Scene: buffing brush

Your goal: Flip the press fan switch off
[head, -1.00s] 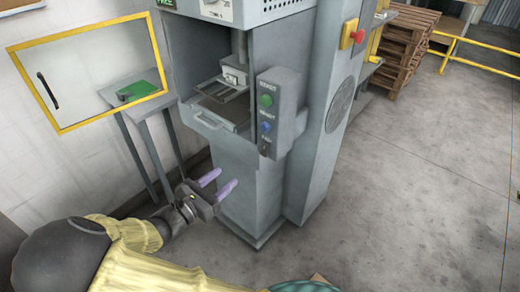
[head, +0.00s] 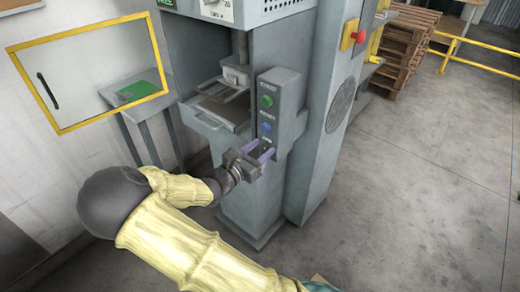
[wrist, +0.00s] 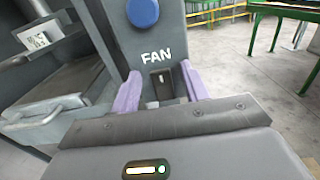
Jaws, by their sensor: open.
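The fan switch (wrist: 161,84) is a small dark rocker under the white FAN label, seen in the wrist view below a blue button (wrist: 142,12). It sits low on the grey control box (head: 281,97) on the front of the press (head: 245,195). My gripper (head: 261,151) is at the lower end of this box in the head view. In the wrist view its two purple fingers (wrist: 159,92) are spread apart and empty, one on each side of the switch. I cannot tell whether the fingertips touch the box. In the head view the gripper hides the switch.
A green start button (head: 266,101) is higher on the box. An open press bay with a drawer (head: 212,122) lies left of it. A red emergency button (head: 360,37) is on the press's right side. The floor to the right is clear.

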